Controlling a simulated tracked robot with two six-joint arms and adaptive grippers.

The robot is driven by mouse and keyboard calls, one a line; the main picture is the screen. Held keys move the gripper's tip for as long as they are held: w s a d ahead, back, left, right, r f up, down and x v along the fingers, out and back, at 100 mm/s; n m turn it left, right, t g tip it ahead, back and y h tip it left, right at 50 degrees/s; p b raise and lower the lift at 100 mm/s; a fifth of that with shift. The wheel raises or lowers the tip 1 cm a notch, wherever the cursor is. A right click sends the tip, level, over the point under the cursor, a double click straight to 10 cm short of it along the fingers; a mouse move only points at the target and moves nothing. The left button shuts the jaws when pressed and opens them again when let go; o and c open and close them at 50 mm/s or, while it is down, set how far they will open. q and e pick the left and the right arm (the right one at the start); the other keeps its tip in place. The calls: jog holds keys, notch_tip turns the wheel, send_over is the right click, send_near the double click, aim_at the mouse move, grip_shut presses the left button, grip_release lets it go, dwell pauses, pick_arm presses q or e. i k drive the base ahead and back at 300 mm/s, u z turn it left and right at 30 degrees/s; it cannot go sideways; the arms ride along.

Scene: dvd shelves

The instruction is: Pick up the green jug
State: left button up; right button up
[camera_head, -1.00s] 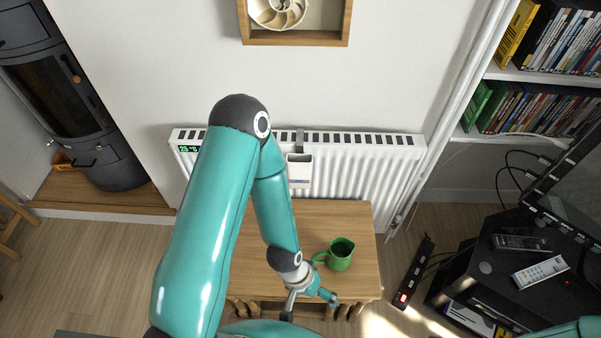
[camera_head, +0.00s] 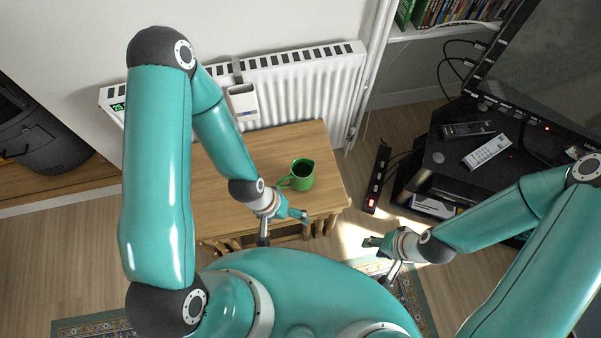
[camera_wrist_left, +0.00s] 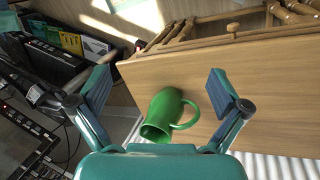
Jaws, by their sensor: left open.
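The green jug (camera_head: 300,174) stands upright on the wooden table (camera_head: 232,210), near its right side, with its handle toward the left. My left gripper (camera_head: 283,228) is open and empty at the front edge of the table, just in front of the jug and apart from it. In the left wrist view the jug (camera_wrist_left: 163,112) shows between and beyond the two spread fingers (camera_wrist_left: 160,84), its handle toward the right finger. My right gripper (camera_head: 379,260) is open and empty, off the table to the right, above the floor.
A white radiator (camera_head: 300,90) with a hanging white box (camera_head: 243,103) stands behind the table. A power strip (camera_head: 376,178) lies on the floor to the right. A black TV stand (camera_head: 455,150) with two remotes is further right. A dark stove (camera_head: 35,130) is at the left.

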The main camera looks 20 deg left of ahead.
aim_at(302, 185)
jog(key=z, duration=0.95)
jog(key=i, duration=0.15)
jog(key=u, duration=2.9)
jog(key=k, duration=1.6)
jog(key=z, duration=0.85)
jog(key=i, duration=1)
